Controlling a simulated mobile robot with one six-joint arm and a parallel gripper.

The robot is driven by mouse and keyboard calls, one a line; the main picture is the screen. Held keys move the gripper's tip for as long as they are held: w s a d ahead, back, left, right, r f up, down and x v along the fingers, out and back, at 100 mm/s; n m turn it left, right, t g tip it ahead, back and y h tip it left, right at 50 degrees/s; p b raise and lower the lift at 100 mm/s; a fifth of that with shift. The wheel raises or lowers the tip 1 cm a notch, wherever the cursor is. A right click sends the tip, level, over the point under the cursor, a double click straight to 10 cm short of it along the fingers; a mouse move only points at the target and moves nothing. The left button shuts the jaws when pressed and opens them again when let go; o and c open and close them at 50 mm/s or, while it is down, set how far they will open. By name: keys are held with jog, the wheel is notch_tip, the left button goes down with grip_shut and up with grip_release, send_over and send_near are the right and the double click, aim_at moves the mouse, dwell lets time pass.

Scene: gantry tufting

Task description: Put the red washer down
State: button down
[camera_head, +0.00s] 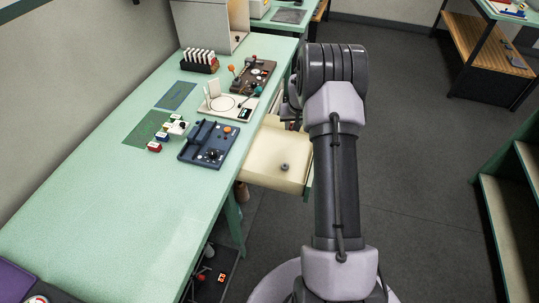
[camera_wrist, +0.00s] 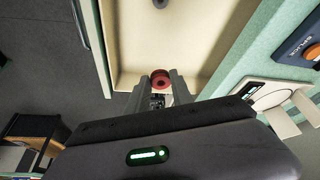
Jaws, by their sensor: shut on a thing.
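The red washer (camera_wrist: 160,80) is a small round disc with a dark centre. In the wrist view it sits between the fingertips of my gripper (camera_wrist: 159,83), which is shut on it. Behind it in that view is the pale inside of an open drawer (camera_wrist: 130,40); I cannot tell how high the washer is above the drawer floor. In the head view the same cream drawer (camera_head: 262,168) sticks out from the bench, and my arm hides the washer and the fingertips.
A small grey round piece (camera_head: 285,167) lies in the drawer. The green bench (camera_head: 120,215) carries a blue panel (camera_head: 208,143), a white panel (camera_head: 232,104), a brown panel (camera_head: 253,76) and a rack of white cards (camera_head: 199,62).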

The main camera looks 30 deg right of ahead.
aim_at(289, 154)
notch_tip(289, 154, down, 15)
jog(key=b, duration=0.4)
jog(key=shift+a+b, duration=0.1)
jog(key=shift+b, duration=0.25)
jog(key=shift+f, duration=0.1)
jog(key=shift+f, duration=0.1)
jog(key=c, duration=1.1)
grip_release()
